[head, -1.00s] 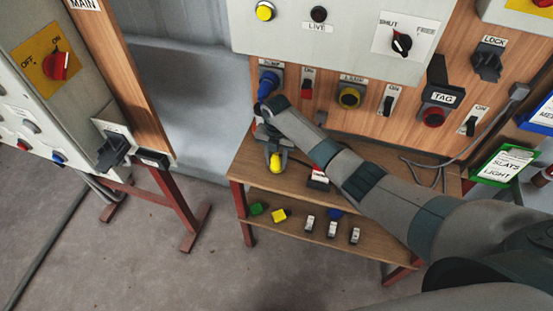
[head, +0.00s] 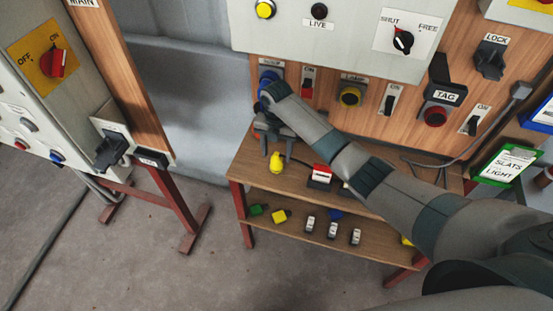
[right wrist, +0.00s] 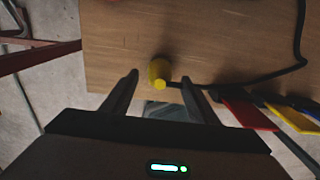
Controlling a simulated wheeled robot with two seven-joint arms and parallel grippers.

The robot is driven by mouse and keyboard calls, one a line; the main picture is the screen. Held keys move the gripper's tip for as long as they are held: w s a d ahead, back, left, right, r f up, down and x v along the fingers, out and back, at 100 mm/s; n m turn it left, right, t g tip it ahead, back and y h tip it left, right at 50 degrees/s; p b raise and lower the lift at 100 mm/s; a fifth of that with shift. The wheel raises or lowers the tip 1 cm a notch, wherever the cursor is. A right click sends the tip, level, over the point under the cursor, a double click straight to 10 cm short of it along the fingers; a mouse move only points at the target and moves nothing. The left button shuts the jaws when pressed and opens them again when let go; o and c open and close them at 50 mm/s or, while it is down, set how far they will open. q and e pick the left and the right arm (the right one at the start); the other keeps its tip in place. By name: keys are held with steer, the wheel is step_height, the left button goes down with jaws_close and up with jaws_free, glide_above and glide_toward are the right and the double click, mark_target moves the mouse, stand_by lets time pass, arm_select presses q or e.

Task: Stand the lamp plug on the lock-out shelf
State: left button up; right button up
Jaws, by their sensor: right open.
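The yellow lamp plug (head: 276,162) stands upright, as far as I can tell, on the upper board of the wooden shelf (head: 252,176). In the right wrist view the plug (right wrist: 158,72) is on the board with a dark cord running off to the right. My right gripper (head: 276,147) is open, just above and behind the plug in the head view. In the right wrist view its fingers (right wrist: 160,78) are spread on either side of the plug, with gaps, not touching it. My left gripper is in neither view.
A red-and-white tag (head: 320,173) lies right of the plug. The lower board (head: 290,229) holds small green, yellow and blue pieces and several padlock-like items. A cable hangs at right.

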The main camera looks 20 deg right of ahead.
step_height(320, 180, up, 8)
steer(key=shift+f+b, duration=0.2)
steer(key=shift+b, duration=0.8)
steer(key=shift+f, duration=0.1)
